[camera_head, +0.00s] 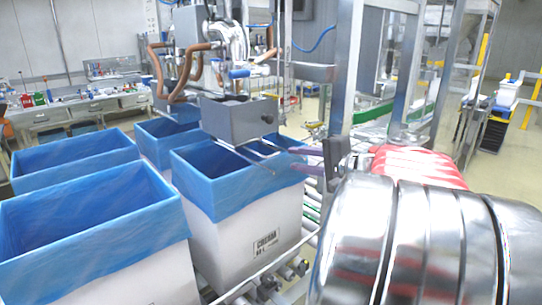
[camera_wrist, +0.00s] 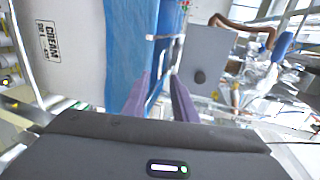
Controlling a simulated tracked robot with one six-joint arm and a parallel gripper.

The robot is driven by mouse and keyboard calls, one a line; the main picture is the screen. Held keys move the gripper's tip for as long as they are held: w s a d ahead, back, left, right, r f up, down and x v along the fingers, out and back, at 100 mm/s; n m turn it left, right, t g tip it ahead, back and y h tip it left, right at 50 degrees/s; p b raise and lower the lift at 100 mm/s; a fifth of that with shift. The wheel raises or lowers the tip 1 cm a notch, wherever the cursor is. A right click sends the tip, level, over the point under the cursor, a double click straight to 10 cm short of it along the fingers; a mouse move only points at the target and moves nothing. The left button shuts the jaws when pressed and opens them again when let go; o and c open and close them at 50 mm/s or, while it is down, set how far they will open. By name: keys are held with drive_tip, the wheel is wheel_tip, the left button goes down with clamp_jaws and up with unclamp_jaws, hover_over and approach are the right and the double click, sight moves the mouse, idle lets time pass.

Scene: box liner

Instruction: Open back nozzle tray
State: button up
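Thin metal rods (camera_head: 258,158) run below the tray near my fingers. The white carton with blue liner (camera_head: 245,215) stands beneath, and more lined cartons (camera_head: 85,215) stand left. A steel frame post (camera_head: 345,75) rises close to my gripper. Brown hoses (camera_head: 160,70) hang behind.

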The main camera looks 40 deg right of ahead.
sight(273, 154)
drive_tip(key=x, duration=1)
drive_tip(key=shift+w+f, duration=0.15)
drive_tip(key=shift+w, duration=0.25)
drive_tip(key=shift+c, duration=0.6)
clamp_jaws()
drive_tip(key=shift+f, duration=0.15)
drive_tip(key=shift+d, duration=0.2)
drive_tip(key=shift+s+a, duration=0.1)
drive_tip(key=shift+a, duration=0.05)
